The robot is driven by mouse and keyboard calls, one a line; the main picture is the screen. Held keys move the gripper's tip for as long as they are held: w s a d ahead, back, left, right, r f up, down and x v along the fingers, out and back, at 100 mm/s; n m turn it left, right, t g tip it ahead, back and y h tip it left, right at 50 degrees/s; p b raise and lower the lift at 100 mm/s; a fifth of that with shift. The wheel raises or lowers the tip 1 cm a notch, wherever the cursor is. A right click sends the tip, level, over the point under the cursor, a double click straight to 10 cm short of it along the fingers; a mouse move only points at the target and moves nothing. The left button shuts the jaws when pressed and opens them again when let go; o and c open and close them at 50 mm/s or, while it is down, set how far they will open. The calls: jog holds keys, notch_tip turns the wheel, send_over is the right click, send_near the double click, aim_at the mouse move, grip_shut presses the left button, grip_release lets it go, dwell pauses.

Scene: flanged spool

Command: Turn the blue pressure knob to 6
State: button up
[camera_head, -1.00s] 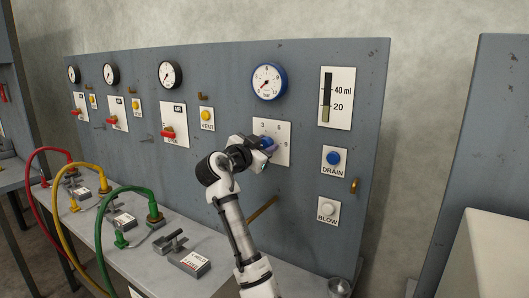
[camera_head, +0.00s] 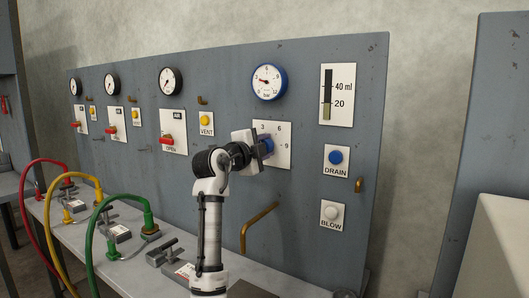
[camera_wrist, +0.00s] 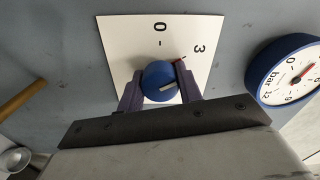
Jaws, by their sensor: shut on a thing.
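The blue pressure knob (camera_head: 267,146) sits on a white scale plate (camera_head: 284,158) marked 3, 6 and 9 in the head view. The plate (camera_wrist: 150,35) shows 0 and 3 there. My gripper (camera_wrist: 158,84) is shut on the knob, one finger on each side. In the head view my gripper (camera_head: 256,148) reaches it from the left and hides part of the plate.
A blue-rimmed bar gauge (camera_head: 269,82) is above the plate. The DRAIN button (camera_head: 335,157) and BLOW button (camera_head: 330,212) are to its right, and the VENT button (camera_head: 206,120) is to its left. A brass pipe (camera_head: 258,222) sticks out below. Coloured hoses (camera_head: 92,235) arch over the bench.

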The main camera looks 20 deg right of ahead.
jog(key=m, duration=0.5)
jog(key=shift+f+m+b, duration=0.15)
jog(key=shift+m+b, duration=0.15)
jog(key=shift+b, duration=0.05)
jog(key=m, duration=0.5)
jog(key=shift+m, duration=0.3)
jog(key=shift+d, duration=0.1)
jog(key=o, duration=1)
jog(key=shift+s+a, duration=0.1)
jog(key=shift+a, duration=0.1)
jog(key=b+v, duration=0.3)
jog(key=v, duration=1)
jog(key=shift+s+a+b, duration=0.2)
jog(key=shift+s+b, duration=0.05)
jog(key=shift+b, duration=0.05)
